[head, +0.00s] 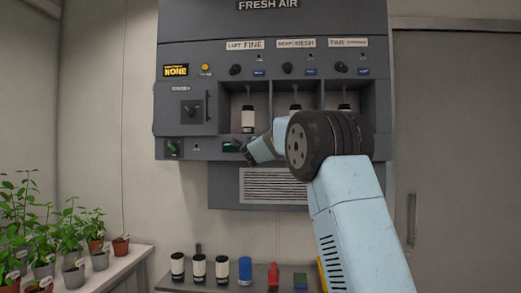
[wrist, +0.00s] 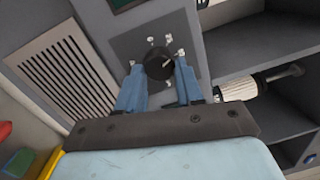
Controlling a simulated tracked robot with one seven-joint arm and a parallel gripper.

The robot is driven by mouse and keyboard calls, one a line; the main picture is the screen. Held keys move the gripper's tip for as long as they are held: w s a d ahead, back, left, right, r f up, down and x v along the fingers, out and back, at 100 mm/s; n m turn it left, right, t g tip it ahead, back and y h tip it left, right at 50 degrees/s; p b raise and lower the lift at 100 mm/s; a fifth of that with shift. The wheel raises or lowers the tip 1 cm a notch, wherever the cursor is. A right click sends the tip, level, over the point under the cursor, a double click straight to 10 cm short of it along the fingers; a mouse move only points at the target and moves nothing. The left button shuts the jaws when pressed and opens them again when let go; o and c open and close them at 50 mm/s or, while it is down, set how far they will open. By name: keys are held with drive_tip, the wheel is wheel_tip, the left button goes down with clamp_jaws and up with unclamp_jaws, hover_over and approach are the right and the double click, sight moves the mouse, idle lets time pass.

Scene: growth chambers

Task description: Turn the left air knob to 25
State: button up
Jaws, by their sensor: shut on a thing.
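A round black knob (wrist: 158,66) with a small pale pointer mark sits on a dark square plate in the wrist view. Small white marks stand around it, too small to read. My gripper (wrist: 159,63) has one blue finger on each side of the knob and is shut on it. In the head view my gripper (head: 248,152) is at the lower edge of the grey panel, below the left bay, and hides the knob. A small display with green (head: 231,146) shows just left of the gripper; its reading is illegible.
The FRESH AIR panel (head: 200,55) has several black knobs, a lever (head: 191,109) and bays holding white-and-black cylinders (head: 248,119). A vent grille (head: 273,186) is below. Cylinders and coloured blocks (head: 245,270) stand on a low bench. Potted plants (head: 72,235) are at left.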

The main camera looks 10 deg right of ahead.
drive_tip(key=shift+w+a+f, duration=0.1)
drive_tip(key=shift+a+f, duration=0.1)
drive_tip(key=shift+a, duration=0.25)
drive_tip(key=o, duration=1)
drive_tip(key=shift+d, duration=0.15)
drive_tip(key=shift+o, duration=0.2)
drive_tip(key=shift+r, duration=0.1)
drive_tip(key=shift+d, duration=0.1)
drive_tip(key=v, duration=1.3)
drive_tip(key=shift+s, duration=0.35)
